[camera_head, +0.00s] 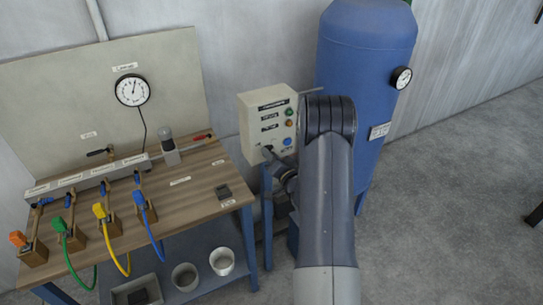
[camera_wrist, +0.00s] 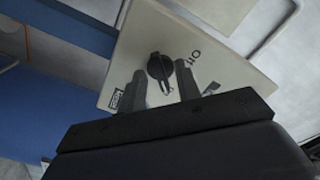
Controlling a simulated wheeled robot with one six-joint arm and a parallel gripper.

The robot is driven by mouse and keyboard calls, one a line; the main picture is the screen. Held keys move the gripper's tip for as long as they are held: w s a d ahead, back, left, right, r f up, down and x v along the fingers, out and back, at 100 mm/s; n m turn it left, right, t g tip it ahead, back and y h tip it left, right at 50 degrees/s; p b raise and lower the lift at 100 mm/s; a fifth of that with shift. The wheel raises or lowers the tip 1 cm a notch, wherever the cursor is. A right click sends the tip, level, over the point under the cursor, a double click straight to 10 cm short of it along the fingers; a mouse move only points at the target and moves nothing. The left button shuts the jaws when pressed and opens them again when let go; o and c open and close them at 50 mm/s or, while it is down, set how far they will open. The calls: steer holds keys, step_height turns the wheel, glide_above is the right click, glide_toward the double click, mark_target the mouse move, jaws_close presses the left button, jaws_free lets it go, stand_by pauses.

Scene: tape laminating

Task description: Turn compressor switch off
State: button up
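The compressor control box (camera_head: 262,110) is a cream panel box with labels, a green button, an amber button and a blue knob or button.
The blue compressor tank (camera_head: 362,65) with a gauge (camera_head: 401,78) stands right of the box. The wooden workbench (camera_head: 190,195) with hoses and a large gauge (camera_head: 132,90) is to the left. The floor at right (camera_head: 440,200) is mostly clear.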

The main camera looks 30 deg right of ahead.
steer(key=shift+c, duration=0.5)
jaws_close()
steer(key=shift+f+n+b, duration=0.2)
steer(key=shift+n+b, duration=0.1)
steer(key=shift+b, duration=0.5)
steer(key=n+b, duration=1.7)
steer(key=b, duration=0.8)
steer(key=shift+d+r, duration=0.1)
steer(key=shift+r, duration=0.05)
steer(key=shift+n, duration=0.3)
steer(key=shift+o, duration=0.5)
jaws_free()
